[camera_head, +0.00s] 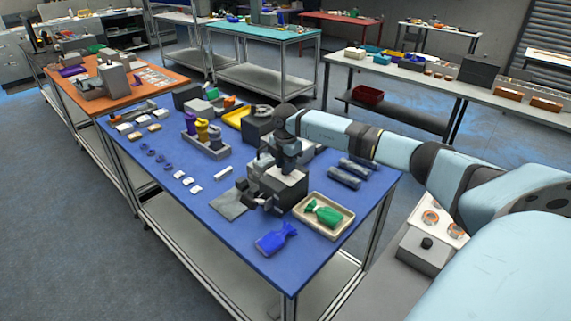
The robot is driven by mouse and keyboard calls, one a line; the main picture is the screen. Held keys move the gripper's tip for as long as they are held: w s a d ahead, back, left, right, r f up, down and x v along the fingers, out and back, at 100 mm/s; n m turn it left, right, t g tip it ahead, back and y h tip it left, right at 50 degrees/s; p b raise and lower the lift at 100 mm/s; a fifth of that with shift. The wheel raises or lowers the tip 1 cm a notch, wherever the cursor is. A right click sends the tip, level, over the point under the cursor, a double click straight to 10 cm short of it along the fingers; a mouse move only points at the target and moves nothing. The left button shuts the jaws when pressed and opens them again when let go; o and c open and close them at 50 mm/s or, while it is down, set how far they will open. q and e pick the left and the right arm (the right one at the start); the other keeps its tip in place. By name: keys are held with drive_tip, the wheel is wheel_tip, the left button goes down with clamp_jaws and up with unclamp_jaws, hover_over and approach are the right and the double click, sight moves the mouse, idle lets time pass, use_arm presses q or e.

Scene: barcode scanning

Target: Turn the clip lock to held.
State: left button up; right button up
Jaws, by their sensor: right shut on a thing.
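My right gripper (287,166) reaches down from the right onto a dark grey block-shaped fixture (291,190) near the front of the blue table. It is shut on a small part at the fixture's top, which looks like the clip lock. The fingers and my wrist hide most of that part, so its setting cannot be read. A flat grey plate (229,204) lies to the left of the fixture. My left gripper is not in view.
A grey holder (207,147) with purple and yellow items, white pieces and dark cylinders (345,177) stand farther back.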

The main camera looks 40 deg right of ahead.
drive_tip(key=o, duration=0.9)
wheel_tip(320, 180, up, 14)
drive_tip(key=shift+f+b, duration=0.1)
drive_tip(key=shift+b, duration=1.05)
